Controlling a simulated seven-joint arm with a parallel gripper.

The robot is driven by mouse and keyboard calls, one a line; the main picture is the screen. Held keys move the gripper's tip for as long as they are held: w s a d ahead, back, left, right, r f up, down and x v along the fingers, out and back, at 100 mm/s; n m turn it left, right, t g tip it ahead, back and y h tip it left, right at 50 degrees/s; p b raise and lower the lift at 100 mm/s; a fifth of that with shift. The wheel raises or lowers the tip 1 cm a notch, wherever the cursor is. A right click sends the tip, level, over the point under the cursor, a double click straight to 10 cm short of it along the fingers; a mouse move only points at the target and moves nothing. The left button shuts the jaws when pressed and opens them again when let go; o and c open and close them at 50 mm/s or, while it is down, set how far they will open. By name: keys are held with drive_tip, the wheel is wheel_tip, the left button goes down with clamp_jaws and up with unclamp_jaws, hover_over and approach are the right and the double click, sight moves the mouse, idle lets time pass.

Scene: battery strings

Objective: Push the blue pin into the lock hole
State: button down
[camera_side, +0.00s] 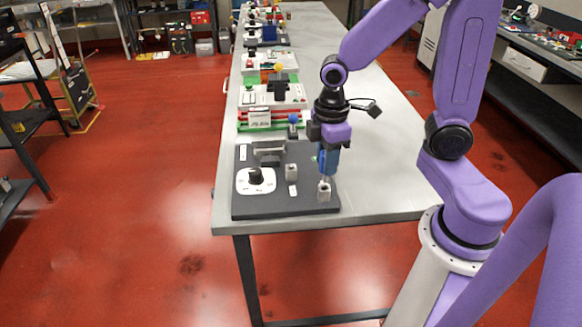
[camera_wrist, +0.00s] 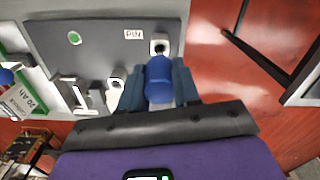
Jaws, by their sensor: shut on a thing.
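In the wrist view my gripper (camera_wrist: 159,88) is shut on the blue pin (camera_wrist: 159,78), with one finger on each side of its rounded blue head. In the side view my gripper (camera_side: 328,160) points down over the front right corner of the dark board, and the pin's pale shaft (camera_side: 325,180) shows below the fingers. The lock block (camera_side: 324,190) is a small light block with a hole, beside the "PIN" label (camera_wrist: 134,34). It also shows in the wrist view (camera_wrist: 159,43), just beyond the pin head. The shaft's tip is at the block's top; I cannot tell how deep it is.
The dark board (camera_side: 290,205) also carries a white round dial plate with a black knob (camera_side: 256,177), another small light block (camera_side: 291,172) and a grey bracket (camera_side: 268,147). Several other panels stand farther back. The table (camera_side: 370,150) is clear to the right.

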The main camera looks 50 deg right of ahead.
drive_tip(key=shift+r, duration=2.3)
drive_tip(key=w+m, duration=0.2)
drive_tip(key=w, duration=0.8)
drive_tip(key=shift+w+d+r, duration=0.35)
drive_tip(key=shift+r, duration=0.05)
drive_tip(key=shift+f, duration=2.9)
drive_tip(key=shift+f, duration=2.4)
drive_tip(key=c, duration=0.7)
unclamp_jaws()
drive_tip(key=shift+c, duration=0.2)
